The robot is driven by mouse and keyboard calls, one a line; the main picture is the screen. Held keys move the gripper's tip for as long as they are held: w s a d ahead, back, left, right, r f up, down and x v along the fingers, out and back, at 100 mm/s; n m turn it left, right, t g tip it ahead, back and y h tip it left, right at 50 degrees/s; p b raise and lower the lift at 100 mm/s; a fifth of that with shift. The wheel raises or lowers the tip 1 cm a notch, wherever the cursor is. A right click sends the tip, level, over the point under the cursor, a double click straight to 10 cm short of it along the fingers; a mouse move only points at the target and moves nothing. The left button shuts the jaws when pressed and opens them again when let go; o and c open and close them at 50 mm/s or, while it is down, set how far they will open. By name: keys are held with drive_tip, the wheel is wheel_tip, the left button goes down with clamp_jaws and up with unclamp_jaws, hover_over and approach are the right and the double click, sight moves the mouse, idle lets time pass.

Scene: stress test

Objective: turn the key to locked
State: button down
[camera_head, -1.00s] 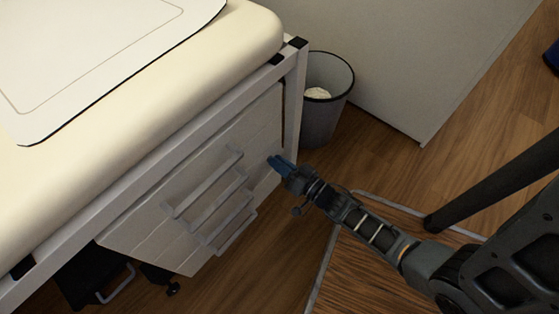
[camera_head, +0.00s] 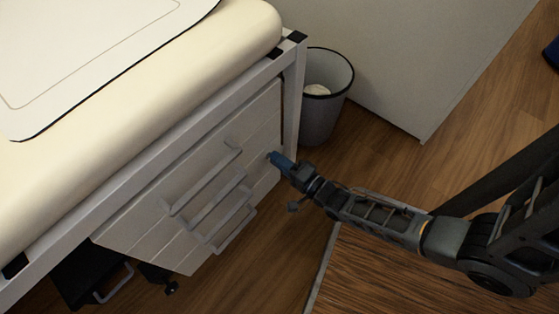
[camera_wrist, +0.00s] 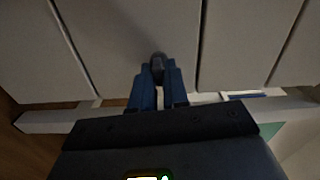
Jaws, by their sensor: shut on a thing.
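The key (camera_wrist: 158,62) shows in the wrist view as a small dark rounded piece between the fingertips, against the pale drawer front. My gripper (camera_head: 274,157), with blue fingers, is at the upper right of the drawer cabinet (camera_head: 150,222), beside the top drawer's handle. In the wrist view my gripper (camera_wrist: 158,75) is shut on the key. The fingers hide most of the key and the lock, so I cannot tell the key's exact angle.
Grey bar handles (camera_head: 207,180) stick out of the drawer fronts left of my gripper. A waste bin (camera_head: 325,105) stands behind the leg. Wooden floor lies to the right.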

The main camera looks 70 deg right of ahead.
drive_tip(key=shift+f+m, duration=0.1)
drive_tip(key=shift+m, duration=0.6)
drive_tip(key=c, duration=1.2)
unclamp_jaws()
drive_tip(key=shift+p+v, duration=0.55)
drive_tip(key=shift+v, duration=3.4)
drive_tip(key=s+a+r+n+g+y, duration=0.1)
drive_tip(key=s+a+r+n+y, duration=0.15)
drive_tip(key=a+r+n, duration=0.55)
drive_tip(key=s+a+r+n+g+y, duration=0.15)
drive_tip(key=s+r+n, duration=0.35)
drive_tip(key=r, duration=0.7)
drive_tip(key=s+a+r+n+y, duration=0.1)
drive_tip(key=s+a+r+n, duration=0.1)
drive_tip(key=a+r+n, duration=0.55)
drive_tip(key=shift+n, duration=0.45)
drive_tip(key=r+p, duration=0.9)
drive_tip(key=r, duration=0.1)
drive_tip(key=d+r+p, duration=0.1)
drive_tip(key=r+p, duration=0.8)
drive_tip(key=r, duration=0.1)
drive_tip(key=r+p, duration=0.9)
drive_tip(key=r, duration=0.2)
drive_tip(key=shift+d+r, duration=0.15)
drive_tip(key=shift+d, duration=0.1)
